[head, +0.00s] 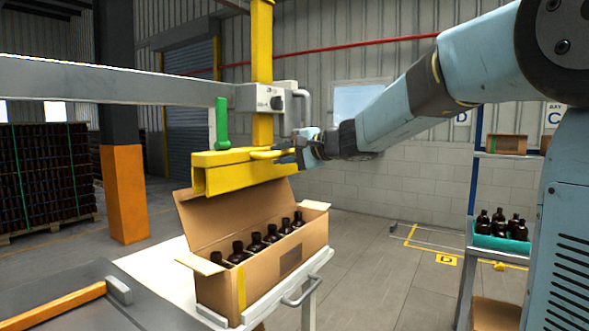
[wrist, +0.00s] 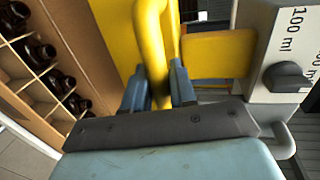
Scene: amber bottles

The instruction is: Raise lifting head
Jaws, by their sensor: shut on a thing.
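The yellow lifting head (head: 240,172) hangs from a yellow vertical post (head: 262,70), just above the open cardboard box (head: 262,270). Several amber bottles (head: 255,242) stand in the box. My gripper (head: 290,150) is at the right side of the head, shut on its yellow handle (head: 268,154). In the wrist view the yellow handle (wrist: 152,50) passes between the two fingers of my gripper (wrist: 158,88). In that view dark bottles (wrist: 40,50) stand in divided compartments at the left. The lower side of the head is partly hidden by the raised box flap.
A grey control box with a dial (head: 272,101) and a green lever (head: 222,122) are beside the post. A grey beam (head: 120,90) crosses at the left. The box stands on a white table (head: 165,270). A shelf with a green crate (head: 500,242) is at the right.

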